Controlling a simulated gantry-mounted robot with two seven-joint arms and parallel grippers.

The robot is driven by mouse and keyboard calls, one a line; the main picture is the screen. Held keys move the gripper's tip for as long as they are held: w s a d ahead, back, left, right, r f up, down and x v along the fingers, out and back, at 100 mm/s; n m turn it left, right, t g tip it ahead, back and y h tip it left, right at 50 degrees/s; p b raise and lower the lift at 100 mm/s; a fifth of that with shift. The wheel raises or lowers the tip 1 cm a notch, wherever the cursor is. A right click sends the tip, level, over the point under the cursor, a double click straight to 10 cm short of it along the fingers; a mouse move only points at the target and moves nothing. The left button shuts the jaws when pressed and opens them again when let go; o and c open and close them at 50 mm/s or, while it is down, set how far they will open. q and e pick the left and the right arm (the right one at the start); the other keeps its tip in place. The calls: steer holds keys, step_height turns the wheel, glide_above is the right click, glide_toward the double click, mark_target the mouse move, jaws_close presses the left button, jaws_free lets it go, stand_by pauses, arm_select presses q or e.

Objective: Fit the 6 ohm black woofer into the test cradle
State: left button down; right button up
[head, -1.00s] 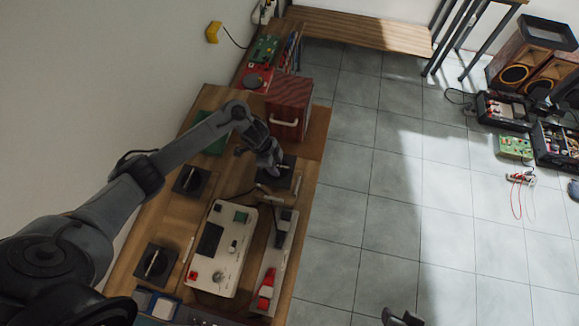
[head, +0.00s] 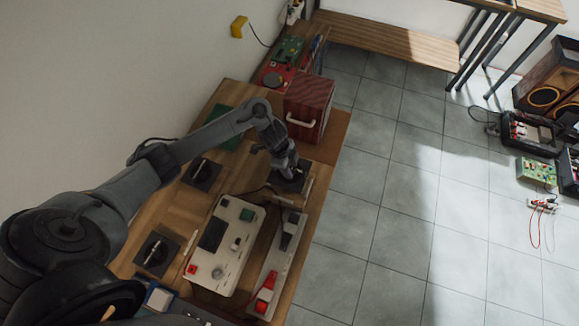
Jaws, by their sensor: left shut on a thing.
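My left gripper (head: 285,168) is at the far right part of the wooden bench, pointing down and shut on a square black woofer (head: 291,184). The gripper covers part of this woofer, and I cannot tell whether it touches the bench. Two similar dark square pieces with a pale bar sit on the bench's left side, one at mid-bench (head: 202,173) and one nearer (head: 156,254). The ohm markings are too small to read. I cannot pick out the test cradle for certain. My right gripper is out of view.
A white tester box (head: 232,262) and a long pale tray with a red-tipped part (head: 265,300) lie in front of the gripper. A reddish box with a handle (head: 309,104) stands just behind it. Speakers (head: 552,82) and cases (head: 527,132) are on the tiled floor at right.

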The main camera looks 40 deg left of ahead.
arm_select(q)
steer(key=shift+r+p, duration=0.1)
steer(key=shift+p, duration=0.2)
stand_by(0.7)
steer(key=shift+w+f, duration=0.1)
steer(key=shift+f, duration=0.1)
steer(key=shift+f+b, duration=1.05)
steer(key=shift+f, duration=0.35)
steer(key=shift+f+b, duration=0.65)
steer(key=shift+f, duration=0.35)
steer(key=shift+f+b, duration=1.1)
steer(key=shift+f, duration=0.55)
steer(key=shift+f, duration=0.35)
steer(key=shift+f+b, duration=0.2)
steer(key=shift+b, duration=0.2)
